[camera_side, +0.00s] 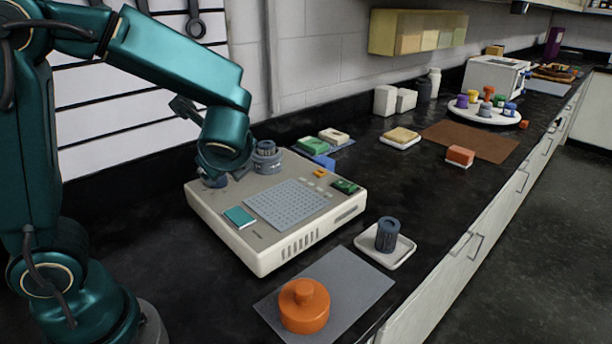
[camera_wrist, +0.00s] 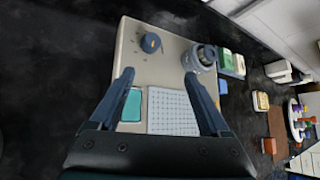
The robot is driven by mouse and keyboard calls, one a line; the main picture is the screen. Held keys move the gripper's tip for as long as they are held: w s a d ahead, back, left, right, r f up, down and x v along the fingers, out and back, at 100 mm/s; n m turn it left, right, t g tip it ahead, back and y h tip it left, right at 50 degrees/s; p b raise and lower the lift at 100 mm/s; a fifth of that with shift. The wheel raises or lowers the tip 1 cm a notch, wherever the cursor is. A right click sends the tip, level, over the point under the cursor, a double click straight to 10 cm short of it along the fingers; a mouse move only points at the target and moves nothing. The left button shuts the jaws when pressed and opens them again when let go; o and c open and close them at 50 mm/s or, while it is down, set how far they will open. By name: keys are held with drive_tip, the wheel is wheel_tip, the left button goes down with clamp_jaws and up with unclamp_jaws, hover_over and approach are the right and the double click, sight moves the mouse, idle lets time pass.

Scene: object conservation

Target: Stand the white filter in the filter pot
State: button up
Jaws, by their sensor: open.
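My gripper (camera_wrist: 159,73) is open and empty, its two blue fingers spread above the light-grey bench unit (camera_wrist: 131,60). In the side view the gripper is mostly hidden behind my wrist, low over the unit's back left corner. A grey-blue pot (camera_wrist: 199,57) stands at the unit's back edge, beyond the right fingertip; it also shows in the side view (camera_side: 266,157). I cannot make out for certain which thing is the white filter, or whether this pot is the filter pot.
The unit carries a perforated plate (camera_side: 288,206) and a teal square (camera_side: 239,217). A dark slotted cylinder (camera_side: 387,234) stands upright on a white dish (camera_side: 369,250). An orange knobbed piece (camera_side: 304,306) rests on a grey mat (camera_side: 345,279).

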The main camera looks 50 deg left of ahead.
drive_tip(key=s+d+r+n+t+h, duration=0.1)
drive_tip(key=s+d+n+h, duration=0.8)
drive_tip(key=n, duration=0.7)
drive_tip(key=s+d, duration=0.2)
drive_tip(key=d, duration=0.2)
drive_tip(key=shift+d+n, duration=0.25)
drive_tip(key=shift+n, duration=0.05)
